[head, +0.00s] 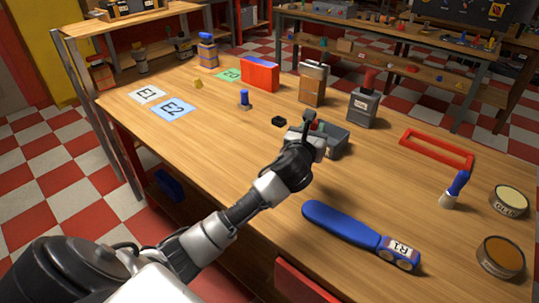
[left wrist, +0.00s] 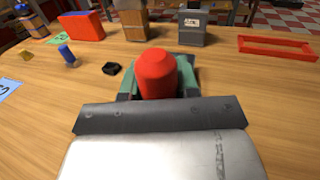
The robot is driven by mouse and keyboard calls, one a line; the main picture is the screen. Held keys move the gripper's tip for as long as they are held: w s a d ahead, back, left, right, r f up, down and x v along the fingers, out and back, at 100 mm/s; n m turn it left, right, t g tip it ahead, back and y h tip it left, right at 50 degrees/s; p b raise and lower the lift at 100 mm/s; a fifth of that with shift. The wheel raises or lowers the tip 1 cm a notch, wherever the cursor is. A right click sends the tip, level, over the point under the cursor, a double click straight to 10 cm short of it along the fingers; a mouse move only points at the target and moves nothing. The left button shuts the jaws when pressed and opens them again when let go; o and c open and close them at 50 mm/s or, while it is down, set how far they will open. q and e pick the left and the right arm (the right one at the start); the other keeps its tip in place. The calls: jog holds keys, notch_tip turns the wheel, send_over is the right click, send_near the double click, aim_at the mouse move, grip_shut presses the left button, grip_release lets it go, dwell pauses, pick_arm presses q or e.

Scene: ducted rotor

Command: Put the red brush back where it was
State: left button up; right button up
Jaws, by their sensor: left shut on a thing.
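My left gripper (head: 316,130) is over the middle of the wooden table. It is shut on a red, round-ended thing, which I take to be the red brush (left wrist: 157,74). In the left wrist view the red end sits between green finger pads; its bristles are hidden. In the head view the gripper mostly covers the brush. A low grey box (head: 336,143) lies just behind and below the gripper; I cannot tell whether the brush touches it. My right gripper is not in view.
A grey can with a red top (head: 364,104), a wooden block (head: 313,84) and a red box (head: 260,74) stand behind. A red frame (head: 437,148), blue-handled brush (head: 455,188) and round tins (head: 500,257) are at right. A blue paddle-shaped tool (head: 345,226) lies in front.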

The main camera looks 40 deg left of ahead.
pick_arm(q)
jog(key=a+f+b, duration=0.1)
jog(key=a+f, duration=0.8)
jog(key=shift+s+a, duration=0.1)
jog(key=shift+a, duration=0.1)
jog(key=shift+f+b, duration=0.3)
jog(key=shift+b, duration=0.05)
jog(key=shift+f, duration=0.1)
